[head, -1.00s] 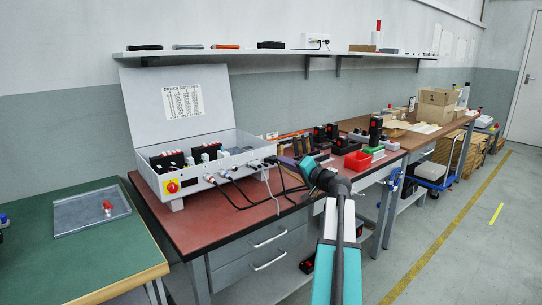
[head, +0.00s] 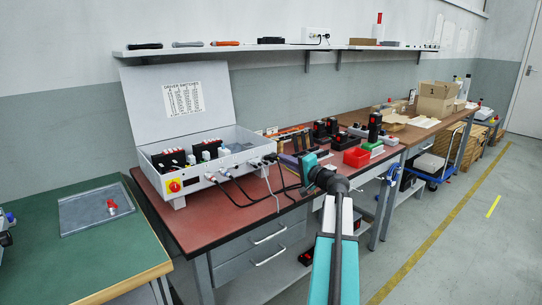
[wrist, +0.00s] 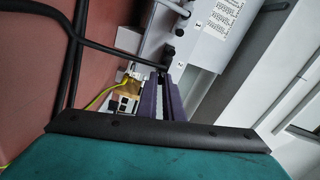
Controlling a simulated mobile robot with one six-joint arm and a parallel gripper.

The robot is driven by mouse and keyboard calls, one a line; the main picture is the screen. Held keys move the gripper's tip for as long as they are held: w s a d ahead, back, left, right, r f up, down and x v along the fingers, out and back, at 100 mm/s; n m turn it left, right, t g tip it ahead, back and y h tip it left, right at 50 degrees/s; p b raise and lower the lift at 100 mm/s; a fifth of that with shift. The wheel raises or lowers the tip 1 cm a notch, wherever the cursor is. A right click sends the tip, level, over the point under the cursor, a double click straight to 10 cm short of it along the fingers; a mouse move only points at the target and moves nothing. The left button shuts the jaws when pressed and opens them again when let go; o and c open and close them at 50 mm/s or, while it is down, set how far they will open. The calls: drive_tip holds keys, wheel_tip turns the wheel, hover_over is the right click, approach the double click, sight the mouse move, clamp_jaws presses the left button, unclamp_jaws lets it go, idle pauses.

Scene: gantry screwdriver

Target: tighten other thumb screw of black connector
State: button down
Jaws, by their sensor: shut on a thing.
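The open grey switch box (head: 225,168) stands on the red-brown bench top, with cables plugged into its front and right end. Dark plugs (head: 268,159) sit at its right end; I cannot single out the black connector or its thumb screws in the head view. My gripper (head: 298,160) points left at that end. In the wrist view, the purple-grey fingers (wrist: 162,84) are shut on a small dark part (wrist: 162,76) near the box wall (wrist: 208,38). The teal housing hides the near part of the fingers. Another black knob-like part (wrist: 170,50) shows just beyond the fingertips.
Black cables (wrist: 72,60) loop over the bench beside my gripper. A red bin (head: 357,157) and black battery-like blocks (head: 322,130) stand behind my wrist. A green bench (head: 110,255) with a grey tray (head: 80,217) is at left.

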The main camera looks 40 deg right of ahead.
drive_tip(key=m+p, duration=0.8)
drive_tip(key=p, duration=0.1)
idle(0.4)
drive_tip(key=c, duration=2.1)
unclamp_jaws()
drive_tip(key=shift+f+b, duration=0.15)
drive_tip(key=shift+b, duration=0.45)
